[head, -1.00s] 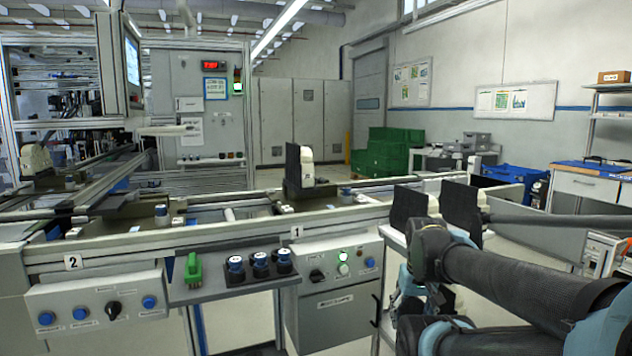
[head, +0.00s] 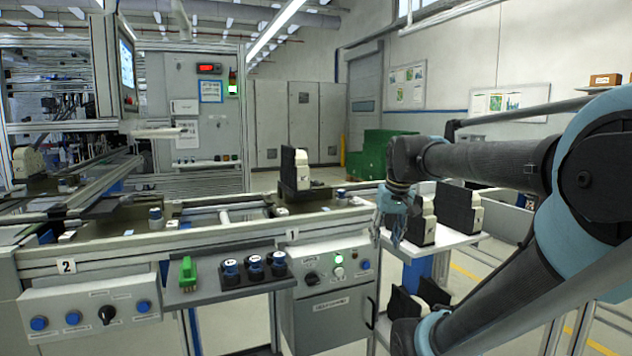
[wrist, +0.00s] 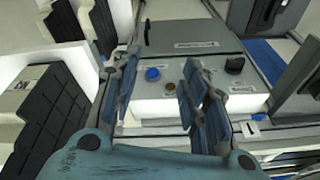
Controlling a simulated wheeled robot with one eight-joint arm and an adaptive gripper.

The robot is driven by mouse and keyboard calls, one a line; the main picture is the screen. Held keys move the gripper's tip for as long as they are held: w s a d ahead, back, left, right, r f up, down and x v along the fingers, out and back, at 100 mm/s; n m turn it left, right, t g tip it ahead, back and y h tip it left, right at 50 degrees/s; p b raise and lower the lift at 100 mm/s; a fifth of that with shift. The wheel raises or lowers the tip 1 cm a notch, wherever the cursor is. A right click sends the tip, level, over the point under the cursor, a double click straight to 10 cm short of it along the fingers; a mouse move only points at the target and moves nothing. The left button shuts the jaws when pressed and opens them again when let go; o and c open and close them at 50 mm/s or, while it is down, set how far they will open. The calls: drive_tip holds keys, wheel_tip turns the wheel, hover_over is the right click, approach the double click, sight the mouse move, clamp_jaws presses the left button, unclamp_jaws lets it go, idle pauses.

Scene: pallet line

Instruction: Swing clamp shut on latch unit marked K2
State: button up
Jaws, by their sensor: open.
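My gripper (head: 391,222) hangs beside the front right of the line in the head view, fingers down. In the wrist view my gripper (wrist: 160,72) is open, with nothing between its blue fingers. A black-and-cream unit (head: 295,168) stands upright on the line near station 1. More black-and-cream units (head: 424,222) stand on the side shelf, just right of my gripper.
The station 1 control box (head: 335,270) has a lit green button and knobs; its panel (wrist: 200,80) shows beyond my fingers. Green crates (head: 385,152) stand behind. Floor shows at the lower right.

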drive_tip(key=w+a+r+n+y, duration=0.1)
drive_tip(key=w+a+r, duration=0.2)
drive_tip(key=w+r, duration=0.4)
drive_tip(key=w+a+r, duration=0.4)
drive_tip(key=w+r, duration=0.2)
drive_tip(key=r, duration=0.2)
drive_tip(key=n+y, duration=0.2)
approach(311, 181)
wheel_tip(311, 181, down, 7)
drive_tip(key=a, duration=0.1)
drive_tip(key=shift+s+a, duration=0.15)
clamp_jaws()
